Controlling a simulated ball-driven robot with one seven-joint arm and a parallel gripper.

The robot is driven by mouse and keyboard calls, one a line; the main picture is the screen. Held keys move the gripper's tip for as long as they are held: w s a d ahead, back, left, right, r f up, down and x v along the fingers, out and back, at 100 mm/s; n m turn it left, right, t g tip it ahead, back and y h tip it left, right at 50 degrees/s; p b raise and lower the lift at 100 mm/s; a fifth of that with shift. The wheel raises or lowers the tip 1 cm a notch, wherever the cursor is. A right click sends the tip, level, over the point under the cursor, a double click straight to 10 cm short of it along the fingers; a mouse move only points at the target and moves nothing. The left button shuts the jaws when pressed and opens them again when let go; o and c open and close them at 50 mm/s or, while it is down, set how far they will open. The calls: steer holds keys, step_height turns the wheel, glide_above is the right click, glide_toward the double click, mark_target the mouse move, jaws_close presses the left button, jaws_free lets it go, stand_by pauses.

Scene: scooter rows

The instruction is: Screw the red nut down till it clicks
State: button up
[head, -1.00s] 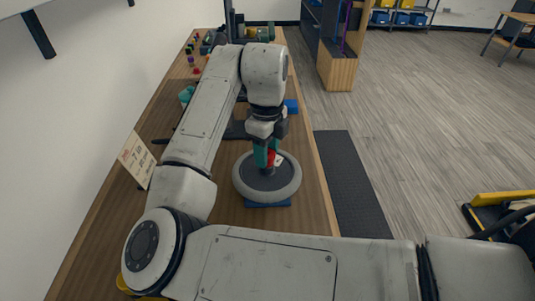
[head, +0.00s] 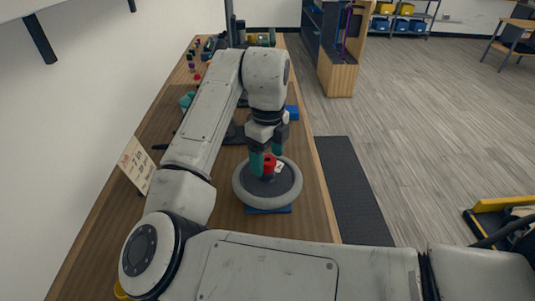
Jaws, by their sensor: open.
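The red nut (head: 269,164) sits at the centre of a grey-rimmed wheel (head: 291,195). The wheel lies flat on a blue base (head: 268,210) on the wooden bench. A small white tag (head: 279,167) shows beside the nut. My gripper (head: 267,158) points down over the wheel hub. Its green fingers are open, one on each side of the nut, with a gap showing. Whether a fingertip touches the nut is not clear. The threads under the nut are hidden.
A printed sign (head: 137,165) stands at the bench's left side. A blue block (head: 291,112) lies behind the wheel at the right edge. Small coloured parts (head: 193,65) lie at the far left. A dark mat (head: 352,190) lies on the floor beside the bench.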

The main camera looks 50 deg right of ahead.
mark_target(267, 161)
step_height(267, 161, up, 11)
steer(key=shift+f, duration=0.15)
stand_by(0.4)
steer(key=n+p, duration=1.3)
steer(key=n, duration=0.8)
steer(key=shift+n, duration=0.4)
steer(key=shift+a, duration=0.1)
